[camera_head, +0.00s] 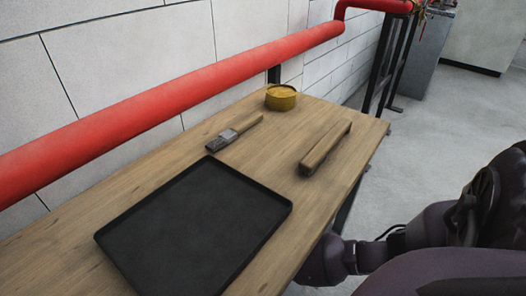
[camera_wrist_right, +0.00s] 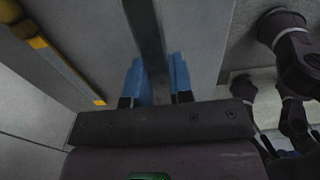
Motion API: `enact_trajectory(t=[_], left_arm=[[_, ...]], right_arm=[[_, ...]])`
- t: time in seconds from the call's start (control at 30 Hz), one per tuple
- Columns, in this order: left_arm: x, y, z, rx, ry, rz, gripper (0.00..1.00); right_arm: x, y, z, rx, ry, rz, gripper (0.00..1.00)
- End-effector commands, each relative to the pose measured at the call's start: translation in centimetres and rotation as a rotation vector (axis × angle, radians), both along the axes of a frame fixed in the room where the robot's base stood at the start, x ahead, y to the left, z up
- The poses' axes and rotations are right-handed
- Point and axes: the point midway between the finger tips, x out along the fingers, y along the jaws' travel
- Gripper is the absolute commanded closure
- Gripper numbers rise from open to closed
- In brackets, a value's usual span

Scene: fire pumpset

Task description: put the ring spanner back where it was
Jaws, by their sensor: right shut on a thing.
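My right gripper (camera_wrist_right: 158,80) shows in the right wrist view, its two blue fingertips closed on either side of a long dark grey bar. The bar, which I take to be the ring spanner (camera_wrist_right: 147,35), runs up out of the top of that view, so its ends are not seen. In the head view my right arm comes in at the lower right, and its gripper and the spanner are hidden or out of frame. My left gripper is in neither view.
An empty-looking black tray (camera_head: 190,228) lies on the wooden bench (camera_head: 275,160). Beyond it are a brush (camera_head: 233,132), a wooden block-like bar (camera_head: 325,148) and a yellow tin (camera_head: 281,97). A red pipe (camera_head: 180,95) runs along the wall behind.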

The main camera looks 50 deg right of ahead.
Motion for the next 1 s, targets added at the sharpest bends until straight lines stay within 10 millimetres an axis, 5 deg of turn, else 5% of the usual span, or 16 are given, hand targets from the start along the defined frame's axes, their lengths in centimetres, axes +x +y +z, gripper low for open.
enact_trajectory(t=[0.4,0.87,0.9,1.0], left_arm=[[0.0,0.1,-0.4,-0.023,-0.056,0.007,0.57],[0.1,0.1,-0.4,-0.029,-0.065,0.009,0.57],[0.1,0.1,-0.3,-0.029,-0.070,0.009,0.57],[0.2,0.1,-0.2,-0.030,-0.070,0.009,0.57]], right_arm=[[0.0,0.0,-4.7,0.000,0.001,0.000,1.00],[0.2,0.0,-5.0,-0.001,-0.004,0.001,1.00],[0.2,0.0,-5.0,-0.001,-0.004,0.001,0.73],[0.2,0.0,-4.9,-0.001,-0.004,0.001,0.58]])
